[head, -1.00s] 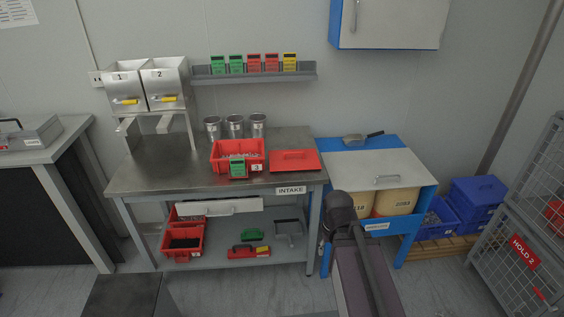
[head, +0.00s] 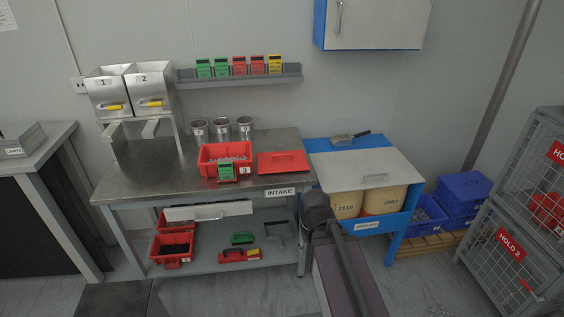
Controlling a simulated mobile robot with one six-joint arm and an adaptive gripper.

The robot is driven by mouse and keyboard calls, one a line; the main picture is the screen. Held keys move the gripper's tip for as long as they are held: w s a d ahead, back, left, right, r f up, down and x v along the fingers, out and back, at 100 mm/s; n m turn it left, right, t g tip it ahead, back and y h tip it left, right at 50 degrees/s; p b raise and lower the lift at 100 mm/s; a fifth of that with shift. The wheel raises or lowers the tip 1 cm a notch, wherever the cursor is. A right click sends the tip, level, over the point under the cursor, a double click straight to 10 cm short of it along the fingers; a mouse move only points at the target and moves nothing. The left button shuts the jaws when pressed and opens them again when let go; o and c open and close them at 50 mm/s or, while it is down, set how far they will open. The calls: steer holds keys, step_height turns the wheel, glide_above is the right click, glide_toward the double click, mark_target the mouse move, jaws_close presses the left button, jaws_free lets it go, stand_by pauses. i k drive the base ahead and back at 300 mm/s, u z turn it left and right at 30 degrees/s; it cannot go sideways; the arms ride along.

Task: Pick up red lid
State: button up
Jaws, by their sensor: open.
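The red lid (head: 283,162) is a flat red plate with a raised handle. It lies on the steel table (head: 140,180) marked INTAKE, near its right edge. My arm shows at the bottom, to the right of the table's front corner and apart from the lid. My gripper is not visible in this view.
Several metal cups (head: 222,128) stand behind the bin. Two steel hoppers (head: 130,88) stand at the table's left back. A blue bench (head: 330,146) with a grey cover (head: 365,172) and a scoop (head: 347,138) adjoins on the right. The table's left front is clear.

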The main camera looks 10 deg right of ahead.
mark_target(283, 161)
steer(key=z, duration=0.05)
steer(key=i, duration=0.95)
steer(key=u, duration=0.05)
